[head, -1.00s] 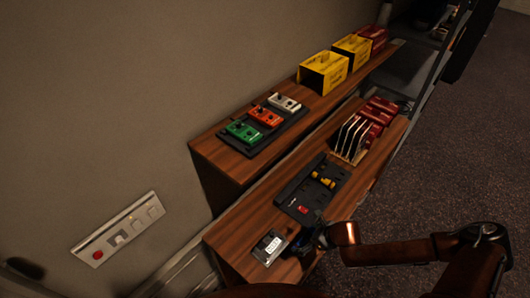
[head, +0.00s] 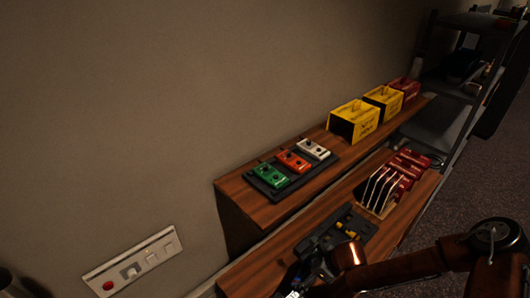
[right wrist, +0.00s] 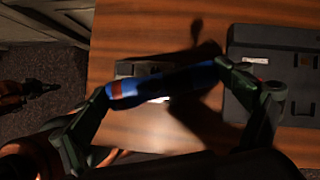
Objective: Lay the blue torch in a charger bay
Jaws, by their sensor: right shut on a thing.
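The blue torch (right wrist: 185,80), with a red band near its left end, shows in the right wrist view. My right gripper (right wrist: 168,84) is shut on it and holds it roughly level above the wooden desk. In the head view my right gripper (head: 312,268) is low, at the near edge of the dark charger (head: 328,232); the torch is hard to make out there. A small dark claw, probably my left gripper (right wrist: 38,88), shows at the left.
Yellow pieces (head: 347,229) are on the charger. A rack with upright plates (head: 380,188) stands beyond it. On the raised shelf are a pedal tray (head: 285,182) and yellow boxes (head: 353,122). A wall panel (head: 132,262) is at lower left.

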